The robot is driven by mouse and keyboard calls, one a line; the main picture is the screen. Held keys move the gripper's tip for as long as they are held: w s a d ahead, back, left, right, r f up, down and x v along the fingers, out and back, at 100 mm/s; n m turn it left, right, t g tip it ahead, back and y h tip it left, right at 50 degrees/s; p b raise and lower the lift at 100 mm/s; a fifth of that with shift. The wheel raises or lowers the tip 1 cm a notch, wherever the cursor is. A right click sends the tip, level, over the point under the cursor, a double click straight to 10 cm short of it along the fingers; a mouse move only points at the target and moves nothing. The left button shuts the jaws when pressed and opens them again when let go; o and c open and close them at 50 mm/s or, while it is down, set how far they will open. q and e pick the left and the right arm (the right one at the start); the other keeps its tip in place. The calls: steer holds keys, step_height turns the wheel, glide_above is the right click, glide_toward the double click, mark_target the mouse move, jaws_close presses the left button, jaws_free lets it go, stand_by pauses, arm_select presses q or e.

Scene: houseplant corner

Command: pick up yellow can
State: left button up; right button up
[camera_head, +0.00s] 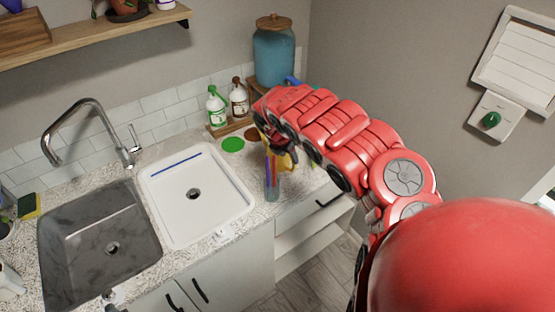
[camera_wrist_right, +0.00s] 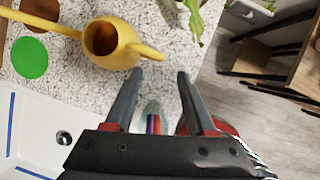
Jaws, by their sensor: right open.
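The yellow can is a watering can with a long spout and a handle. It stands on the speckled counter in the right wrist view (camera_wrist_right: 125,54). In the head view most of it is hidden behind my right arm, and only a yellow part (camera_head: 288,160) shows. My right gripper (camera_wrist_right: 160,72) is open, with nothing between its fingertips. The can lies just beyond and to the left of the fingertips in the wrist view. In the head view the right gripper (camera_head: 272,142) is dark and partly covered by my red arm. My left gripper is not in view.
A clear cup with colored sticks (camera_head: 271,188) stands close in front of the can and also shows between the fingers (camera_wrist_right: 154,122). Green (camera_head: 233,145) and brown discs lie nearby. Soap bottles (camera_head: 239,100) and a blue jar (camera_head: 274,55) stand behind. A white sink (camera_head: 230,215) is left.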

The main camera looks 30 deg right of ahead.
steer(key=x, duration=0.7)
steer(key=shift+a, duration=0.2)
steer(key=shift+d+f, duration=0.35)
steer(key=shift+f, duration=0.1)
jaws_close()
stand_by(1.1)
